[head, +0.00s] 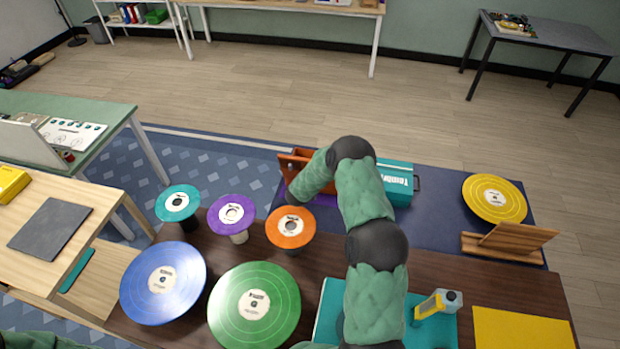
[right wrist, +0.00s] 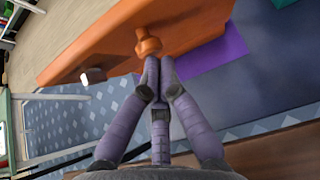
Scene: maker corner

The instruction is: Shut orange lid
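The orange lid (head: 298,160) stands raised at the back left of the dark blue mat in the head view, partly hidden by my right arm. What lies beneath the lid is hidden. In the head view my right gripper is behind my arm. My left gripper is out of view.
A teal case (head: 398,182) stands right of my arm. Nearer are a small orange disc (head: 275,238), a purple disc (head: 218,222), a teal disc (head: 163,210) and larger blue (head: 185,290) and green (head: 275,325) discs. A yellow disc (head: 515,205) and wooden stand (head: 520,238) are right.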

